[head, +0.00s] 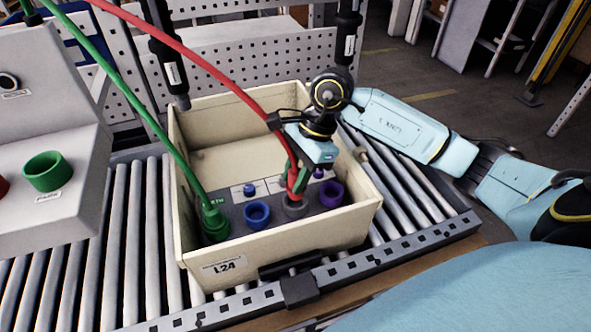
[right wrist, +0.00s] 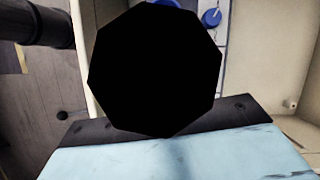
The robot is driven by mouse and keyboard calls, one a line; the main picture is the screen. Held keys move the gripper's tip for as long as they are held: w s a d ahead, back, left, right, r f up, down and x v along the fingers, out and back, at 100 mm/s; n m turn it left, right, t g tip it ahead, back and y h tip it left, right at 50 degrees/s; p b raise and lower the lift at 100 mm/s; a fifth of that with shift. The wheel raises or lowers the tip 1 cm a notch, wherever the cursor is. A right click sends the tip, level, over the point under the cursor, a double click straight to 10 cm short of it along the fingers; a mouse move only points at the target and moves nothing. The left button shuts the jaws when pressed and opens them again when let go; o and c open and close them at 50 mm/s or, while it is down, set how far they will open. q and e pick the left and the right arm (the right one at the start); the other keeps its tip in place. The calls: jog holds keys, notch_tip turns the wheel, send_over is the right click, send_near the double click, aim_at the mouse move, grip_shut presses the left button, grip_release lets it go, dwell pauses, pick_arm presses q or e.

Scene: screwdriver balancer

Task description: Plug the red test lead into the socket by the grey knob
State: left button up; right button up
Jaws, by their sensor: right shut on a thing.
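The red test lead (head: 219,76) arches down from the top left into the cream crate. My right gripper (head: 297,182) is shut on the plug end of the red lead, just over the grey socket (head: 295,208). The plug's tip overlaps the socket in the head view; I cannot tell how deep it sits. The grey knob is not visible, probably behind my gripper and the lead. In the right wrist view a large black shape hides the plug and fingertips; a blue knob (right wrist: 211,18) shows past it. My left gripper is out of view.
The cream crate (head: 226,267) stands on a roller conveyor. Its panel also has a blue socket (head: 257,215), a purple socket (head: 332,194) and a green socket (head: 215,228) with a green lead (head: 120,85) in it. Two black hanging tools (head: 167,55) (head: 347,37) are behind.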

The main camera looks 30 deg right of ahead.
aim_at(292, 198)
jog(key=shift+f, duration=0.2)
dwell(0.8)
jog(key=shift+f+b, duration=2.05)
jog(key=shift+b, duration=0.2)
jog(key=o, duration=1.1)
